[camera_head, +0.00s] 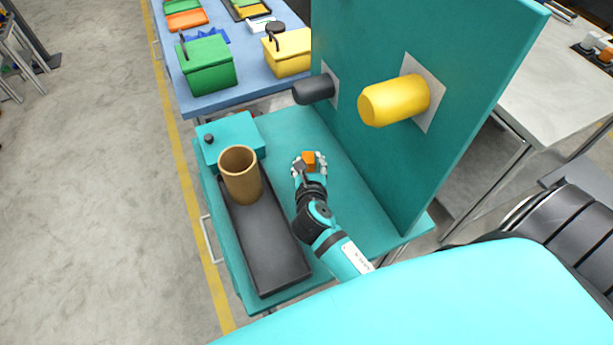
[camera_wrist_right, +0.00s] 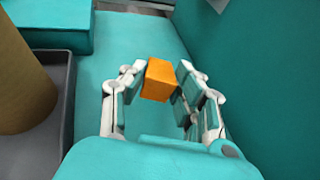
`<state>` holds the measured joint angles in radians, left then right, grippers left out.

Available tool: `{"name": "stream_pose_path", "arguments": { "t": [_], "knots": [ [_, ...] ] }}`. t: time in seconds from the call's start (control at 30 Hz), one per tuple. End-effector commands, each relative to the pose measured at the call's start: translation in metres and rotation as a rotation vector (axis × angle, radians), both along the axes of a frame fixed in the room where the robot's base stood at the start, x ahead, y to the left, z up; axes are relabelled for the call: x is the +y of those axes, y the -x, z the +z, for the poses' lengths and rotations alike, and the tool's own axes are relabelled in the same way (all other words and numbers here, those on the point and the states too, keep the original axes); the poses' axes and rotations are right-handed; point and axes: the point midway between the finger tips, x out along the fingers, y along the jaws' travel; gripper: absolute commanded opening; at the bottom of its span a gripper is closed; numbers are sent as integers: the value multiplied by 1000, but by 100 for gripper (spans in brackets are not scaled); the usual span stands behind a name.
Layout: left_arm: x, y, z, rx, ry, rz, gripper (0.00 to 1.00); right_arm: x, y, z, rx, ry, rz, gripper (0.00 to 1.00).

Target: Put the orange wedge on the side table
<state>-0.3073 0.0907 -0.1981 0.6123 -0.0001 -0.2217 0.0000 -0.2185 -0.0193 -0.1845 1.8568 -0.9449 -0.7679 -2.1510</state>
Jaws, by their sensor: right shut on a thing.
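The orange wedge (camera_head: 309,159) is a small orange block. It is held between the fingers of my right gripper (camera_head: 309,166), above the teal table (camera_head: 332,177) or close to its surface; I cannot tell the gap. In the right wrist view the wedge (camera_wrist_right: 157,80) sits between the two fingertips of the right gripper (camera_wrist_right: 160,82), which are closed on its sides. My left gripper is in neither view. I cannot tell which table is the side table.
A dark tray (camera_head: 268,256) with a brown cylinder (camera_head: 240,178) stands left of my right arm. A teal box (camera_head: 228,133) is behind it. A teal upright panel (camera_head: 365,60) with black (camera_head: 313,89) and yellow (camera_head: 395,100) pegs rises to the right. A blue table (camera_head: 246,92) with bins is farther back.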

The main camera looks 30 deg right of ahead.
Motion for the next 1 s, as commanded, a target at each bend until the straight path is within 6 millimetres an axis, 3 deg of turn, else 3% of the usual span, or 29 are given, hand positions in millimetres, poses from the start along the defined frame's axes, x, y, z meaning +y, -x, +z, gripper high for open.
{"name": "stream_pose_path", "arguments": {
  "t": [0.43,0.8,0.83,1.0],
  "knots": [
    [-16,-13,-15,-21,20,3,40,0,0,-52,1,0,1,4],
    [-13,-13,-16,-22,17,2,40,0,0,-56,-1,1,2,4],
    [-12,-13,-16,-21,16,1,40,0,0,-56,-1,1,2,32],
    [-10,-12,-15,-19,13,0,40,0,0,-55,-1,0,2,54]
  ]
}}
